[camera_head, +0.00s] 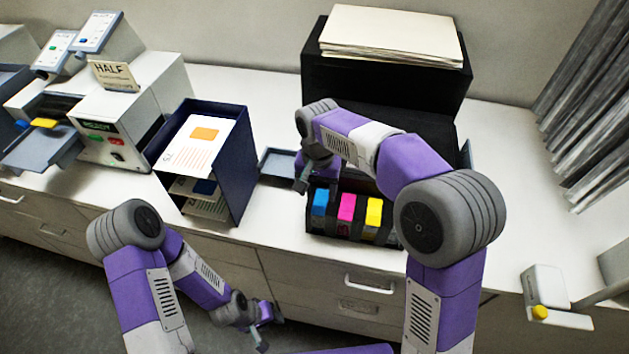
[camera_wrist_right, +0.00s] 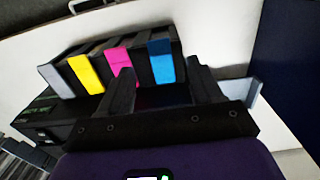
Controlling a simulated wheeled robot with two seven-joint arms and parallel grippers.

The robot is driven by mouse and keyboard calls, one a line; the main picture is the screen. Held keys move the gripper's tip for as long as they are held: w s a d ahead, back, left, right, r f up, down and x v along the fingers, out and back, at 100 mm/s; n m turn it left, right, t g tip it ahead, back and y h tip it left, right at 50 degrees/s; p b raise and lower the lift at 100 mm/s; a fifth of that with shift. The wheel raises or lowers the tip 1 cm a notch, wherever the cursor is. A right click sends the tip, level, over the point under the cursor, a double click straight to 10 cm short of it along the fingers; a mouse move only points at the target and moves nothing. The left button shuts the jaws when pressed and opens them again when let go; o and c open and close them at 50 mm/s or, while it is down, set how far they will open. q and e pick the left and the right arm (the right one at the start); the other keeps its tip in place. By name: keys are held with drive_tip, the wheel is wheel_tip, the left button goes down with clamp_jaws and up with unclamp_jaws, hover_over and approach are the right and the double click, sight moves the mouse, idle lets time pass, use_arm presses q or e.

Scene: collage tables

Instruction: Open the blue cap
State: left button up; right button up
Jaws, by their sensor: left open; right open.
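The blue cap (camera_head: 320,202) is at the left end of a row of coloured caps on the front of a black printer. My right gripper (camera_head: 304,181) is open, above and slightly left of the blue cap. In the wrist view its two fingers (camera_wrist_right: 162,82) stand apart with nothing between them, and I see no contact with the cap. My left gripper (camera_head: 260,338) hangs low in front of the drawers, away from the caps, and is open.
A magenta cap (camera_head: 347,207) and a yellow cap (camera_head: 373,213) sit close to the right of the blue one. A dark blue paper holder (camera_head: 233,165) stands to the left. A paper stack (camera_head: 390,36) lies on the black unit behind. The white counter (camera_head: 275,228) is bare in front.

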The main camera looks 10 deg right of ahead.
sight(317, 213)
drive_tip(key=shift+s+f, duration=0.2)
drive_tip(key=shift+f, duration=0.95)
drive_tip(key=shift+s+f, duration=0.15)
drive_tip(key=shift+f, duration=1.05)
drive_tip(key=shift+s+f, duration=0.2)
drive_tip(key=shift+f, duration=0.95)
drive_tip(key=shift+w, duration=0.1)
clamp_jaws()
